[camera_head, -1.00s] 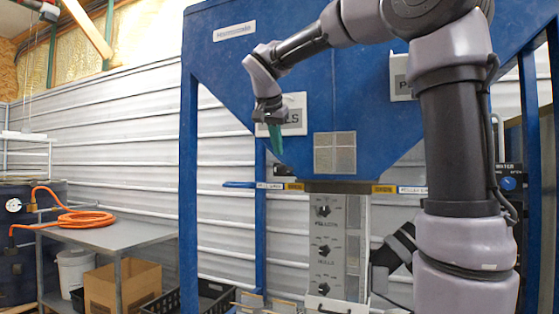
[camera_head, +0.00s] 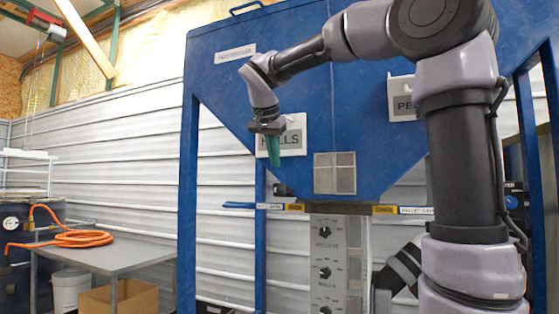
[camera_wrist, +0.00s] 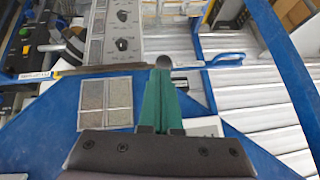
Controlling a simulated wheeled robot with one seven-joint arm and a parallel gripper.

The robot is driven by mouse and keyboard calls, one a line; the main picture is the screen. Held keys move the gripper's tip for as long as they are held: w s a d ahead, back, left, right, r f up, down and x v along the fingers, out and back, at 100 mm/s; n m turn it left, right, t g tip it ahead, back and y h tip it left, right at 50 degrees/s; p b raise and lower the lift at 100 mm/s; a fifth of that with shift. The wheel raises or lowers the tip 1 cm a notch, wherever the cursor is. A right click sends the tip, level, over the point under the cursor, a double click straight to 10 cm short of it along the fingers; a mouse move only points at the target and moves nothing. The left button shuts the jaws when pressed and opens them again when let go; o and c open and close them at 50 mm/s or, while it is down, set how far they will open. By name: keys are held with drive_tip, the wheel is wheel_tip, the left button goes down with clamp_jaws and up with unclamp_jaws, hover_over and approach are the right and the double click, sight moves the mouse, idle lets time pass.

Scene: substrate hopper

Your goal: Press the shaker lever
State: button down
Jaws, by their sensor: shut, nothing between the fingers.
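My gripper (camera_head: 274,163) has green fingers, shut and empty, pointing down in front of the white HULLS-type sign (camera_head: 295,140) on the blue hopper (camera_head: 300,100). In the wrist view the closed fingers (camera_wrist: 161,72) point toward the hopper's lower edge. A blue handle (camera_head: 238,205) with a white label sticks out left below the hopper, lower than my fingertips. It also shows in the wrist view (camera_wrist: 228,59), right of the fingertips. A small dark fitting (camera_head: 282,189) sits just above it. No readable label says which part is the shaker lever.
A panel with dark knobs (camera_head: 325,262) stands below the hopper outlet. A metal table (camera_head: 110,255) with an orange hose (camera_head: 75,239) stands at the left. Blue hopper legs (camera_head: 188,220) flank the space.

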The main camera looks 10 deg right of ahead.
drive_tip(key=w+d+r, duration=0.2)
drive_tip(key=w+r, duration=0.1)
drive_tip(key=r, duration=0.4)
drive_tip(key=shift+r, duration=0.3)
drive_tip(key=shift+w+d, duration=0.1)
drive_tip(key=x, duration=1)
wheel_tip(320, 180, down, 2)
drive_tip(key=shift+f, duration=0.25)
drive_tip(key=shift+a+f, duration=0.35)
drive_tip(key=shift+f, duration=0.4)
drive_tip(key=shift+f, duration=0.1)
